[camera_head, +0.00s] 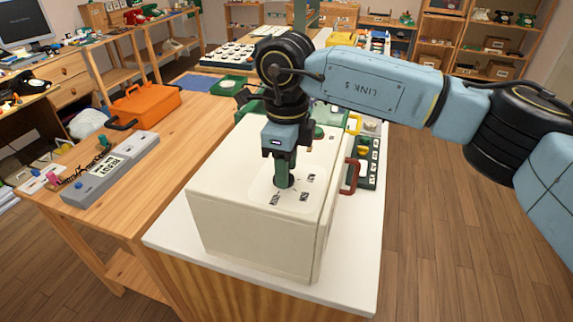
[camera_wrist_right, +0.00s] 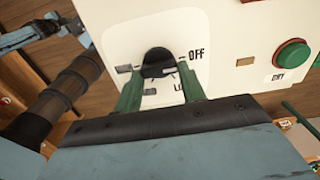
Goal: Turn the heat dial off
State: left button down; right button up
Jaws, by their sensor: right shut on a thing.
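The heat dial is a black knob (camera_wrist_right: 158,58) on a white plate on a cream box-shaped machine (camera_head: 245,225). In the wrist view an "OFF" label is printed to its right and a partly hidden label, starting with L, lies below it. My right gripper (camera_head: 284,178) points straight down onto the plate on top of the machine. In the wrist view its two green fingers (camera_wrist_right: 160,78) stand on either side of the knob and are shut on it. The fingers cover part of the dial markings, and I cannot tell exactly where the knob points. My left gripper is not in view.
A round green button (camera_wrist_right: 293,55) marked "DRY" is beside the dial plate. A dark red handle (camera_head: 350,176) sticks out at the machine's right side. An orange case (camera_head: 147,104) and a grey device (camera_head: 112,168) lie on the wooden table to the left. Open floor lies to the right.

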jog(key=o, duration=1)
notch_tip(320, 180, up, 14)
jog(key=shift+f, duration=0.25)
